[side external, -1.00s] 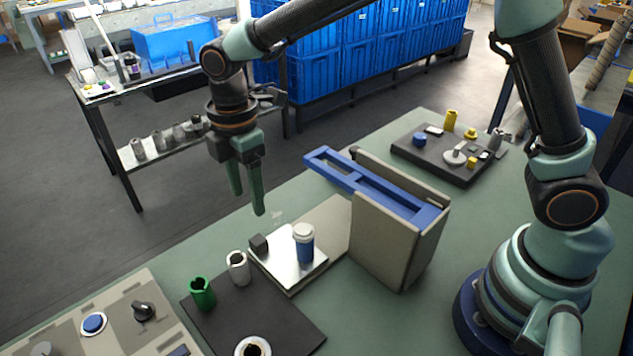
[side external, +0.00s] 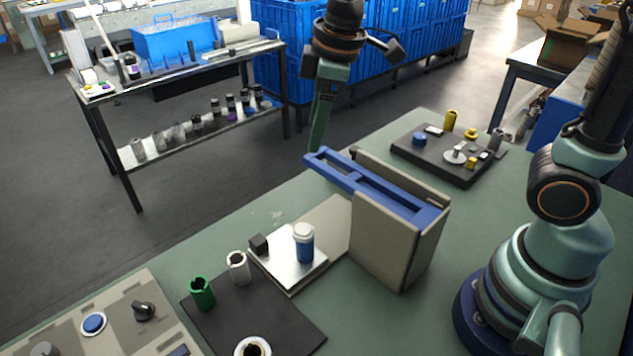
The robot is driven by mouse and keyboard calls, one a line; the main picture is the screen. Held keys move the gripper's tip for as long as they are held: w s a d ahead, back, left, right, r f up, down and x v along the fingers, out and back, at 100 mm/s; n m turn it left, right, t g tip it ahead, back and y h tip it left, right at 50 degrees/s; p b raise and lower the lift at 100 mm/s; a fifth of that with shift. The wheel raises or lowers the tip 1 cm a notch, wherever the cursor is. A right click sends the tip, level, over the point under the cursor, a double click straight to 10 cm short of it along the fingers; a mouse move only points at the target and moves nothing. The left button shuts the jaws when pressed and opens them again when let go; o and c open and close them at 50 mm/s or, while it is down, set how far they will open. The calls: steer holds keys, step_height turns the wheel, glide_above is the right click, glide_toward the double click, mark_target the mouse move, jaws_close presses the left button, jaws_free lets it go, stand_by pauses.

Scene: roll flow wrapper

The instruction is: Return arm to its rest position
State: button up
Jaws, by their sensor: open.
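My gripper (side external: 318,122) hangs at the top middle of the side external view, fingers pointing down. From this angle the fingers largely overlap; nothing shows between them. It appears above and behind the blue frame (side external: 370,188) on the grey upright holder (side external: 388,240). My arm's base stands at the right of the green table (side external: 480,265), and the upper part of my arm runs out of the picture. A blue roll with a white top (side external: 304,243) stands upright on a silver plate (side external: 290,275), apart from my gripper.
A black block (side external: 258,245) sits on the plate's corner. Green (side external: 202,293) and white (side external: 238,267) cylinders stand on a dark mat (side external: 265,318). A control panel (side external: 115,318) lies front left. A dark tray (side external: 435,165) with small yellow parts lies behind the holder.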

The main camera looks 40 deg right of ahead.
steer(key=s+d+r+m+t, duration=0.1)
steer(key=s+d+m+t, duration=0.1)
steer(key=s+d+m, duration=0.6)
steer(key=shift+d+m+t+h, duration=0.3)
steer(key=shift+d+m+t, duration=0.1)
steer(key=shift+d+m, duration=0.3)
steer(key=shift+r, duration=0.1)
